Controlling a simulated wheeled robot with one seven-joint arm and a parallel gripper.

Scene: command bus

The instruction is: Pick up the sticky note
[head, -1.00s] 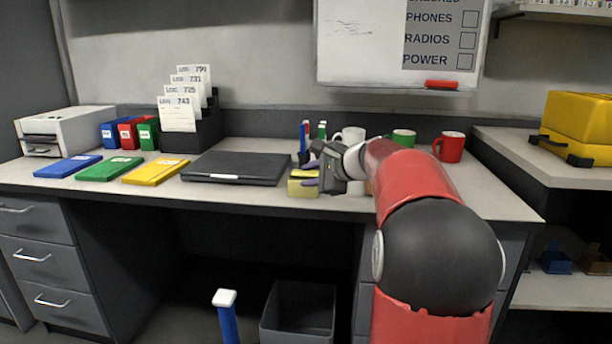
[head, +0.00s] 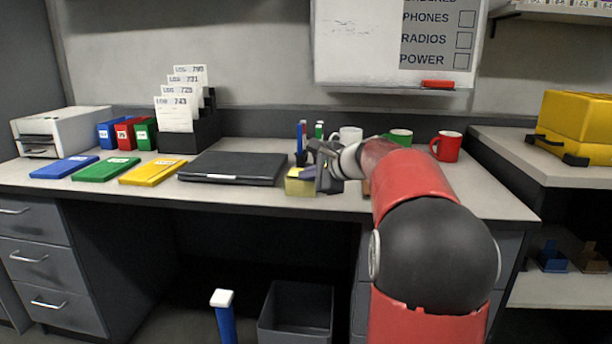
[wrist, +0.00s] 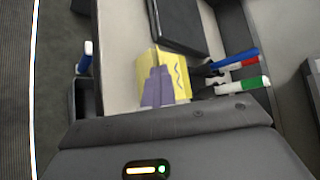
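The yellow sticky note (head: 300,187) is near the desk's front edge, to the right of the black laptop-like slab. In the wrist view the yellow note (wrist: 179,72) shows a dark squiggle on its right-hand face. My gripper (head: 308,172) is at the note, pointing left and down. In the wrist view its two purple fingers (wrist: 156,76) are close together, with their tips against the yellow paper. They look shut on it. The fingers cover part of the note, and I cannot tell whether it is clear of the desk.
The closed black slab (head: 232,168) lies left of the note. Pens (head: 302,138) stand just behind my gripper. A white mug (head: 350,136), a green mug (head: 400,136) and a red mug (head: 446,146) stand at the back right. A grey bin (head: 296,310) is below the desk.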

